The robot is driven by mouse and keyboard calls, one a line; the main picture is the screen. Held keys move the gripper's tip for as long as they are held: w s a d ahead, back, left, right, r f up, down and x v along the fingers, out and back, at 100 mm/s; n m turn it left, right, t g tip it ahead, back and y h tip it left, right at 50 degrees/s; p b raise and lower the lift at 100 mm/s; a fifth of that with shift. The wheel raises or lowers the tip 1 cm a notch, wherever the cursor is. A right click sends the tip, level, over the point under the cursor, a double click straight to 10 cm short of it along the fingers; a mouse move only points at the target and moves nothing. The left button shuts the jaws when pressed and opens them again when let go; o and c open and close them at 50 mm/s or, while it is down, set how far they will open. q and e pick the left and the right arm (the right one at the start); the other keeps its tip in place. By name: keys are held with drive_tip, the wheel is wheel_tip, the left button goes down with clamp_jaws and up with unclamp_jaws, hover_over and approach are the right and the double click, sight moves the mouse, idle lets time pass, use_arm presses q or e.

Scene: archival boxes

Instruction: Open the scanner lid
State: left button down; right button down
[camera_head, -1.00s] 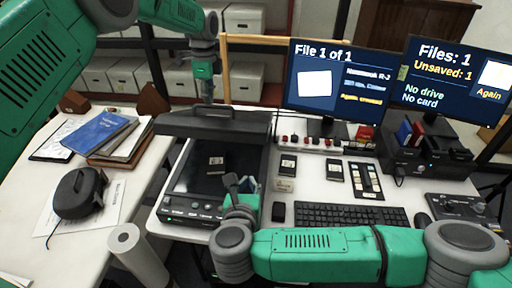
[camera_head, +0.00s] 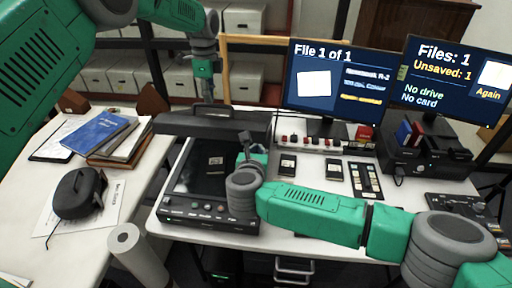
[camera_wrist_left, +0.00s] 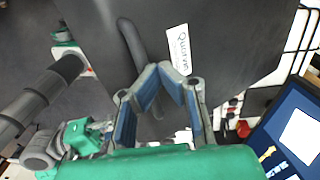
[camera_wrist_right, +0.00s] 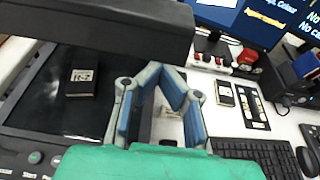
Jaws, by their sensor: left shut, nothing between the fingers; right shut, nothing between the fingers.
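The scanner (camera_head: 210,208) stands on the white desk with its glass bed uncovered. A small black cartridge labelled R-2 (camera_wrist_right: 82,84) lies on the glass. The dark scanner lid (camera_head: 180,123) is raised at the back of the bed. In the left wrist view, the lid's outer face (camera_wrist_left: 225,50) shows a bar handle (camera_wrist_left: 130,42) and a white label. My left gripper (camera_head: 207,98) is shut and empty behind the lid, close to the handle; contact is unclear. My right gripper (camera_head: 244,140) is shut and empty above the bed's right side, near the lid's front edge (camera_wrist_right: 100,22).
Two monitors (camera_head: 334,85) stand at the back. A keyboard is partly behind my right arm. A white paper roll (camera_head: 137,255) stands in front. A switch panel (camera_head: 310,143) is right of the lid.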

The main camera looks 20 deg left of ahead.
sight(259, 136)
use_arm(q)
drive_tip(key=shift+d, duration=0.65)
drive_tip(key=shift+s+f, duration=0.2)
use_arm(e)
drive_tip(key=shift+w+d+r, duration=0.15)
drive_tip(key=shift+w+r, duration=0.35)
drive_tip(key=shift+r, duration=0.35)
drive_tip(key=shift+w+d+r, duration=0.15)
drive_tip(key=shift+w+r, duration=0.3)
drive_tip(key=shift+r, duration=0.4)
use_arm(q)
drive_tip(key=c, duration=1.6)
unclamp_jaws()
drive_tip(key=shift+a+r, duration=0.2)
drive_tip(key=shift+a, duration=0.2)
use_arm(e)
drive_tip(key=shift+s+a+f, duration=0.2)
drive_tip(key=shift+s+a, duration=0.05)
drive_tip(key=shift+a, duration=0.05)
